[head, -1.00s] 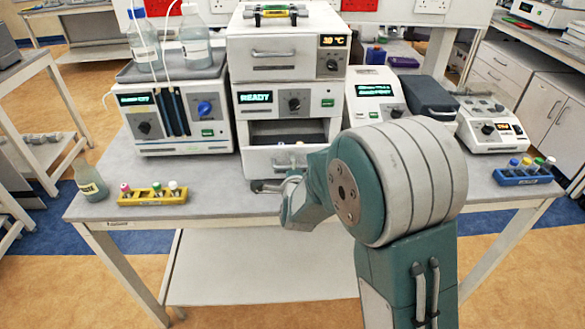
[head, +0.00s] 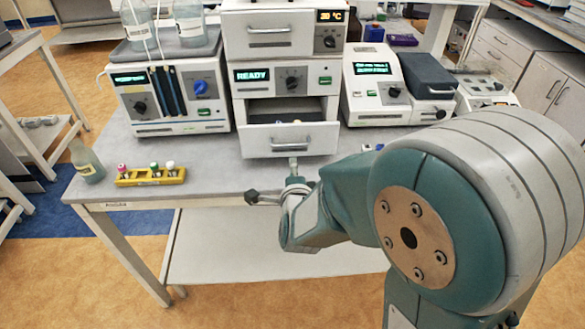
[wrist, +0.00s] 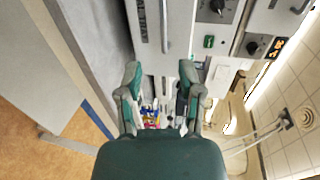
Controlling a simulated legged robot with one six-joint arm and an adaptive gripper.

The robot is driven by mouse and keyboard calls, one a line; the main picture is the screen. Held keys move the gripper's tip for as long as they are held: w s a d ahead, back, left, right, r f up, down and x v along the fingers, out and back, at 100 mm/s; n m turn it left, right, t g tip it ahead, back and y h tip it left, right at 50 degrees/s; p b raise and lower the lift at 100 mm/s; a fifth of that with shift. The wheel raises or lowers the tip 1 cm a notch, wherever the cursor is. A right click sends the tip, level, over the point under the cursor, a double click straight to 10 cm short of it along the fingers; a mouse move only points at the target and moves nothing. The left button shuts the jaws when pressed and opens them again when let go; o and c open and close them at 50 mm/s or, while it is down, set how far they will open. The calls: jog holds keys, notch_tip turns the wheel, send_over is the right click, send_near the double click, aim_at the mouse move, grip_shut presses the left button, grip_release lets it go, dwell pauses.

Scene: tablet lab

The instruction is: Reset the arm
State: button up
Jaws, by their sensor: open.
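My arm reaches in from the right in the head view, its large teal and grey joint near the camera. My gripper (head: 272,181) is open, in front of the open drawer (head: 290,141) of the stacked white unit, near the table's front edge. In the wrist view the two fingers of my gripper (wrist: 160,76) stand apart, and I see nothing held between them. The drawer's inside is partly visible, with small items in it that are too small to make out.
The table (head: 215,182) carries a yellow rack (head: 151,177) with several capped vials, a bottle (head: 86,161) at the left, a pump unit (head: 170,98) and a white instrument (head: 372,88).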

jog(key=shift+r, duration=0.1)
jog(key=s+d+r+n+g, duration=0.3)
jog(key=s+n, duration=0.3)
jog(key=s, duration=0.1)
jog(key=s+d+r+n+g, duration=0.3)
jog(key=s+n, duration=0.3)
jog(key=s, duration=0.2)
jog(key=s+d+r+n+g, duration=0.2)
jog(key=s+d+n+g, duration=0.2)
jog(key=s, duration=0.4)
jog(key=shift+d+r+n, duration=0.4)
jog(key=shift+d+n, duration=0.2)
jog(key=shift+n, duration=0.4)
jog(key=shift+w, duration=0.1)
